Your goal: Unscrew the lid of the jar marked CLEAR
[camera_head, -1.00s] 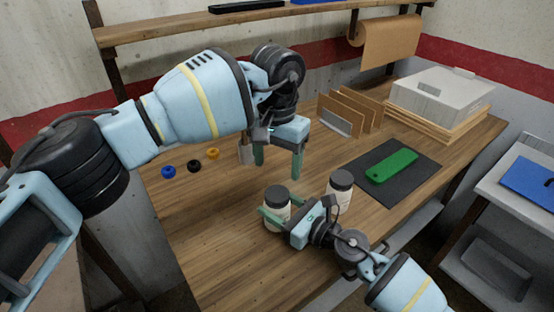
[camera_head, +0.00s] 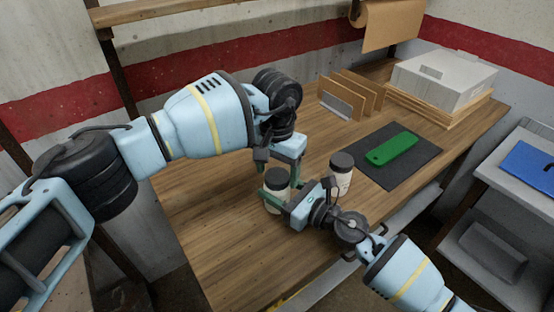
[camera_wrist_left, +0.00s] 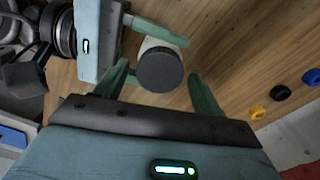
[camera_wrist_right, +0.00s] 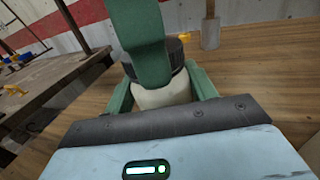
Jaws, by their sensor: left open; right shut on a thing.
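A white jar with a dark ribbed lid (camera_head: 276,178) stands on the bench. My right gripper (camera_head: 281,203) is shut around its body; the body (camera_wrist_right: 165,93) shows between its fingers in the right wrist view. My left gripper (camera_head: 279,167) is open over this jar. In the left wrist view the round lid (camera_wrist_left: 160,70) lies between its spread fingers, with gaps on both sides. In the right wrist view a left finger hides part of the lid. A second dark-lidded jar (camera_head: 341,175) stands to the right, untouched. I cannot read either jar's label.
A green device (camera_head: 392,148) lies on a black mat (camera_head: 420,162) to the right. Behind are cardboard dividers (camera_head: 362,94) and a grey box (camera_head: 440,80). Blue (camera_wrist_left: 311,77), black (camera_wrist_left: 280,93) and yellow (camera_wrist_left: 257,112) rings lie on the bench. Bare bench lies front left.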

